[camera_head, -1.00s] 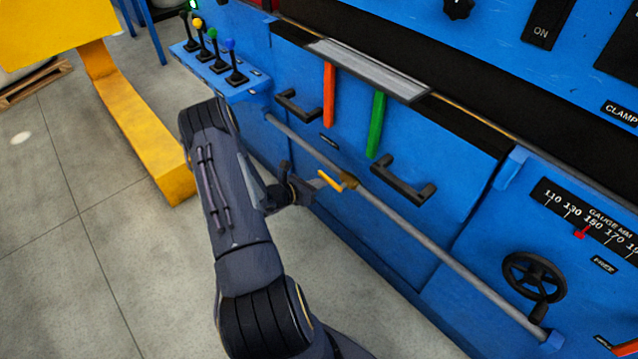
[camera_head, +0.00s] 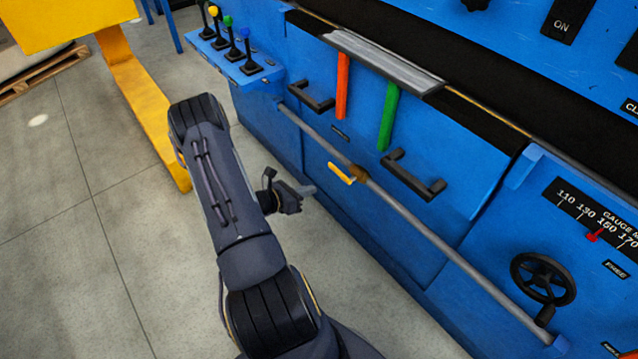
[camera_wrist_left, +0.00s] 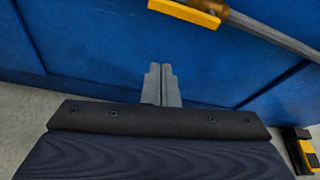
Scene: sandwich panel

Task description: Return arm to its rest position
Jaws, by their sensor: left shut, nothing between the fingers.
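My left arm comes up from the bottom of the head view, and my left gripper (camera_head: 309,190) points right toward the blue panel. The gripper is shut with nothing in it. In the left wrist view its two grey fingertips (camera_wrist_left: 161,84) are together in front of the blue panel face. The gripper is apart from the yellow lever (camera_head: 341,173) on the grey rod, which lies to its right. The lever also shows at the top of the left wrist view (camera_wrist_left: 186,12). My right gripper is not in view.
The blue machine (camera_head: 330,215) fills the right side, with black handles (camera_head: 413,176), the long grey rod (camera_head: 440,242) and a handwheel (camera_head: 543,278) standing out. A yellow post (camera_head: 140,100) stands left of my arm. Grey floor (camera_head: 60,260) is clear at left.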

